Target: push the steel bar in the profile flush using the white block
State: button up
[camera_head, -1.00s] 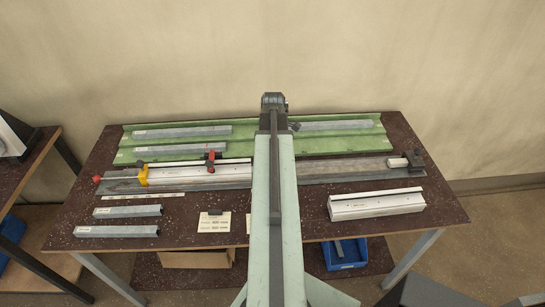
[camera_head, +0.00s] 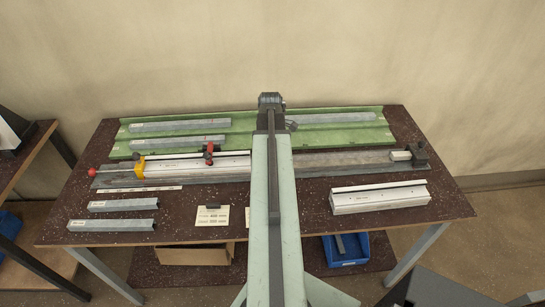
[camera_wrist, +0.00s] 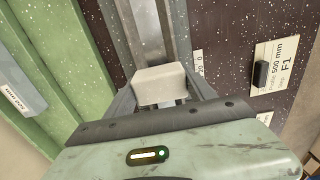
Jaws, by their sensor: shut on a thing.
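The white block (camera_wrist: 160,85) is between the fingers of my gripper (camera_wrist: 162,98) in the wrist view. My gripper is shut on it, above a long grey rail (camera_wrist: 148,25). In the head view the gripper and block are hidden behind my arm. The pale profile (camera_head: 205,167) lies along the left part of the grey clamp rail (camera_head: 330,166).
A yellow clamp piece (camera_head: 140,168) and a red-handled clamp (camera_head: 209,156) sit at the profile. A dark end stop (camera_head: 419,153) is at the rail's right end. A green tray (camera_head: 350,137) lies behind. Loose grey bars (camera_head: 112,225) lie front left.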

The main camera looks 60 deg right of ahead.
jog(key=shift+w+a, duration=0.8)
jog(key=shift+w, duration=0.35)
jog(key=shift+w+a, duration=0.75)
jog(key=shift+w, duration=0.35)
jog(key=shift+s+d, duration=0.6)
jog(key=shift+s, duration=0.25)
notch_tip(320, 180, up, 10)
jog(key=p, duration=1)
